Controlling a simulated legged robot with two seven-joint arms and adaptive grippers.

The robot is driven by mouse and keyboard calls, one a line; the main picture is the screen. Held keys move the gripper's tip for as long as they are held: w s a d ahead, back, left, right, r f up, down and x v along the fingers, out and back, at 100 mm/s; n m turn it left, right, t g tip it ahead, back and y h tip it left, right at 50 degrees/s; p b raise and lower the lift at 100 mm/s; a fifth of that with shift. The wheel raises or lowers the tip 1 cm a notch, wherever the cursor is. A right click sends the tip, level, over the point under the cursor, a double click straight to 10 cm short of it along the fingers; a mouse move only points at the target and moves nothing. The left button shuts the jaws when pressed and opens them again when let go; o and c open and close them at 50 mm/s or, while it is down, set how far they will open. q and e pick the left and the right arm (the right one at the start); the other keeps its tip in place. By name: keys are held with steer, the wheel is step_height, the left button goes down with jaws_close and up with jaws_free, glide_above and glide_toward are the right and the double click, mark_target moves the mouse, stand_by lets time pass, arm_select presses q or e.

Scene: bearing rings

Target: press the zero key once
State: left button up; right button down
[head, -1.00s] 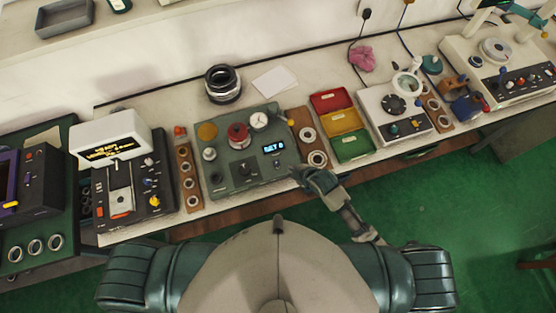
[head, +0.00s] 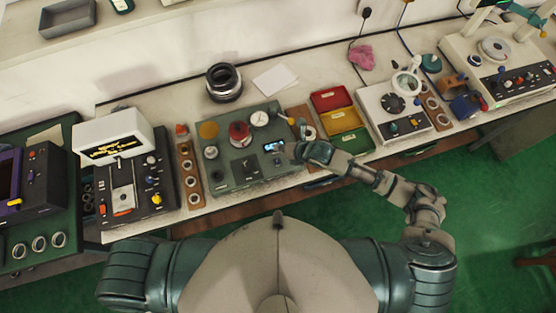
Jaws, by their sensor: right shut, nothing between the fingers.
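The grey-green gauge unit (head: 225,178) stands on the bench in the head view, with a red-topped part, a small dial and a black knob on it. Its small lit display (head: 272,147) is partly covered by my right gripper (head: 291,149). My right gripper is shut and empty, over the right side of the unit beside the display. I cannot tell whether it touches the panel. I cannot make out which control is the zero key; small controls (head: 277,161) sit below the display. My left gripper is not in view.
A wooden strip with rings (head: 311,133) lies right of the unit, partly behind my right gripper. Red, yellow and green bins (head: 350,146) stand further right. Another ring strip (head: 187,170) lies left. A black ring stack (head: 223,84) and white paper (head: 275,79) lie behind.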

steer(key=b, duration=0.7)
glide_above(278, 161)
step_height(278, 161, down, 7)
steer(key=shift+f, duration=0.15)
steer(key=shift+d+f, duration=0.1)
steer(key=shift+f, duration=0.5)
steer(key=shift+d, duration=0.1)
steer(key=shift+f, duration=0.15)
steer(key=shift+s+f, duration=0.1)
steer(key=shift+f, duration=0.1)
